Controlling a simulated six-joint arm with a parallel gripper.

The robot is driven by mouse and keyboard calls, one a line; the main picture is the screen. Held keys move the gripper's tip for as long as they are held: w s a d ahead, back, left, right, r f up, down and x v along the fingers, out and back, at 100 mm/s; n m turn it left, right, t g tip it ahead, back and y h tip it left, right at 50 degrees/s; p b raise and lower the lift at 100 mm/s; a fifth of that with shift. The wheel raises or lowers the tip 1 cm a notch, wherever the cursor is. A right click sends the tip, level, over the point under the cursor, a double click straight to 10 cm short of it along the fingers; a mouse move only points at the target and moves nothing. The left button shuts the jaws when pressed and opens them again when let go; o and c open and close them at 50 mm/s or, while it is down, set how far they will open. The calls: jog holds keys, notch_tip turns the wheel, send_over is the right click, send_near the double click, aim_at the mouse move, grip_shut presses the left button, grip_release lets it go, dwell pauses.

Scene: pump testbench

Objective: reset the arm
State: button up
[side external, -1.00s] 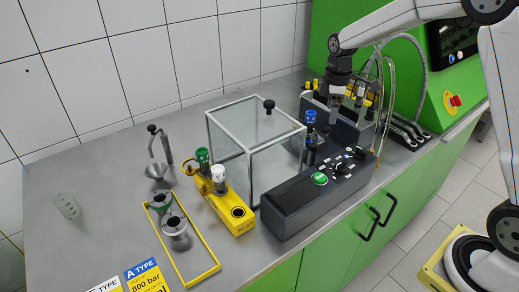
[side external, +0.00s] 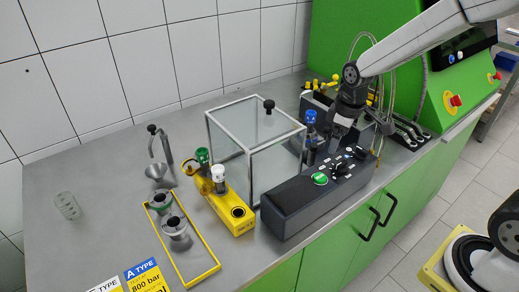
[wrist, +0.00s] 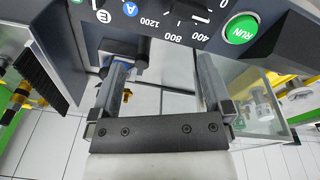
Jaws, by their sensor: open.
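My gripper (side external: 340,130) is at the right of the bench in the side view, close above the back end of the black control box (side external: 290,208). Its fingertips are small and partly hidden there. In the wrist view my gripper (wrist: 163,75) has its two fingers wide apart with nothing between them. The control box panel (wrist: 185,25) with its dial numbers shows beyond the fingers, and the green RUN button (wrist: 240,29) is at upper right. Whether the fingers touch anything cannot be told.
A yellow block (side external: 228,208) and yellow-edged tray (side external: 203,258) are farther left. Hoses and a green machine (side external: 440,85) stand at right.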

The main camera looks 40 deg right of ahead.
jog(key=s+a+f+m, duration=0.1)
jog(key=s+a+m, duration=0.1)
jog(key=s, duration=0.3)
jog(key=s+a+f+m+t, duration=0.1)
jog(key=s+a+m, duration=0.1)
jog(key=s, duration=0.3)
jog(key=shift+s+a+f+m, duration=0.15)
jog(key=shift+s+f+m, duration=0.15)
jog(key=shift+s+f, duration=0.1)
